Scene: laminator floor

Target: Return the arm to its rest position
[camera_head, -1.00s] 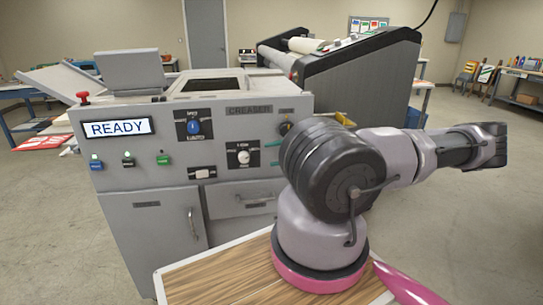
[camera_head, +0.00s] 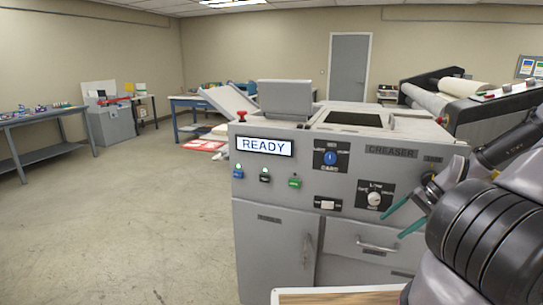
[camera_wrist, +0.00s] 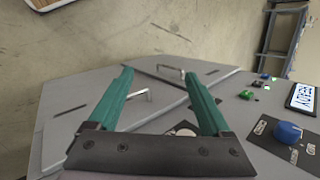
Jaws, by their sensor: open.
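My arm (camera_head: 480,235) fills the right edge of the head view, bent, with its dark joint closest to the camera. My gripper (camera_head: 391,228) points left, its two teal fingers apart and empty, in front of the grey creaser (camera_head: 273,228) near its lower knob and drawer. In the wrist view my gripper (camera_wrist: 158,76) is open, with nothing between the fingers. The creaser's front (camera_wrist: 85,108) lies beyond them, with two metal handles showing. The creaser's display (camera_head: 264,146) reads READY.
A wooden top (camera_head: 335,297) is at the bottom edge. A roller machine (camera_head: 470,100) stands behind the creaser at right. A workbench (camera_head: 45,125) and a grey cabinet (camera_head: 112,122) stand at the far left. Open floor (camera_head: 130,215) lies left of the creaser.

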